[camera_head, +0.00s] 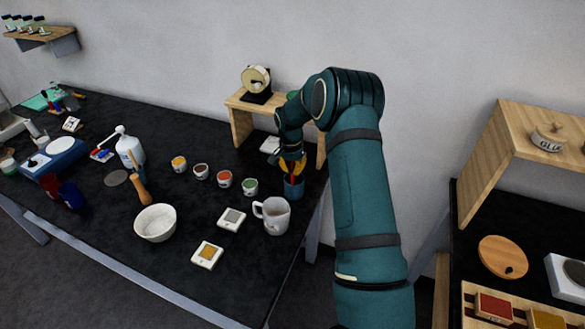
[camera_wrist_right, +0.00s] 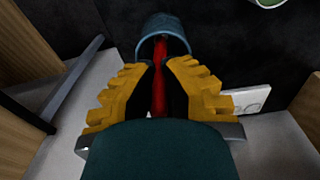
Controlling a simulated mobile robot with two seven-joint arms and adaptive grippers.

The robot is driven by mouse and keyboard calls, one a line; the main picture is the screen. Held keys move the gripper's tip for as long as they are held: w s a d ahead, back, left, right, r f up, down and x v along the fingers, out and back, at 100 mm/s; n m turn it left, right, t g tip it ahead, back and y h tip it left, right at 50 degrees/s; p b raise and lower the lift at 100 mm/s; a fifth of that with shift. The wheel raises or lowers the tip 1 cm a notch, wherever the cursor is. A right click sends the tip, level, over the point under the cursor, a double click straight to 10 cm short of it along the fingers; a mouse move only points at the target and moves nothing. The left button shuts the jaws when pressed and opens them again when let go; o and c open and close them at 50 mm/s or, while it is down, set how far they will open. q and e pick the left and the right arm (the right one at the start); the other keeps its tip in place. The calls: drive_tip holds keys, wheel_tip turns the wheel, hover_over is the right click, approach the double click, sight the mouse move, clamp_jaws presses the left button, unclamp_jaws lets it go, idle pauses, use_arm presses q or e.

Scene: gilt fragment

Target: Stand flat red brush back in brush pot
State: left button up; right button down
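The blue brush pot (camera_head: 294,188) stands on the dark table near its right end, behind the mug. My right gripper (camera_head: 292,164) points down just above the pot. In the wrist view, the red brush (camera_wrist_right: 159,84) lies between the two yellow fingers of the gripper (camera_wrist_right: 160,68), with the dark finger pads close against both sides. The brush's far end reaches into the mouth of the pot (camera_wrist_right: 167,22). Its end inside the pot is hidden. My left gripper is not in view.
A white mug (camera_head: 276,218) stands close in front of the pot. A wooden shelf stand (camera_head: 241,124) rises behind it. Several small paint jars (camera_head: 225,179), a white bowl (camera_head: 156,222) and a white bottle (camera_head: 130,150) stand to the left.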

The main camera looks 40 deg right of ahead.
drive_tip(key=shift+f, duration=0.1)
drive_tip(key=c, duration=1.1)
unclamp_jaws()
drive_tip(key=shift+c, duration=0.2)
wheel_tip(320, 180, up, 12)
drive_tip(key=shift+a, duration=0.3)
